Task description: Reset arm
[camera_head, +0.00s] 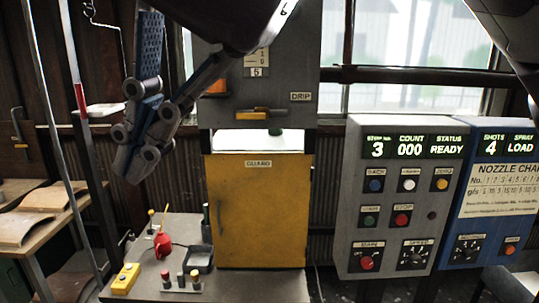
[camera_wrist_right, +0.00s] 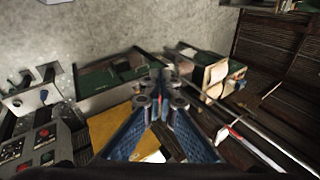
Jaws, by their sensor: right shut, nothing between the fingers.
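My right gripper (camera_head: 135,163) hangs at the upper left of the head view, its blue and grey fingers pointing down. It is above and to the left of the yellow guard door (camera_head: 260,210), apart from it. In the right wrist view the two blue fingers of the right gripper (camera_wrist_right: 161,88) come together at their tips, with nothing held between them. My left gripper shows in neither view.
A grey control panel (camera_head: 398,230) and a blue panel (camera_head: 485,245) stand at the right. A bench (camera_head: 225,284) below the gripper carries a red item (camera_head: 163,244), a yellow box (camera_head: 125,278) and several knobs. A wooden table (camera_head: 20,245) stands at the left, near thin upright poles.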

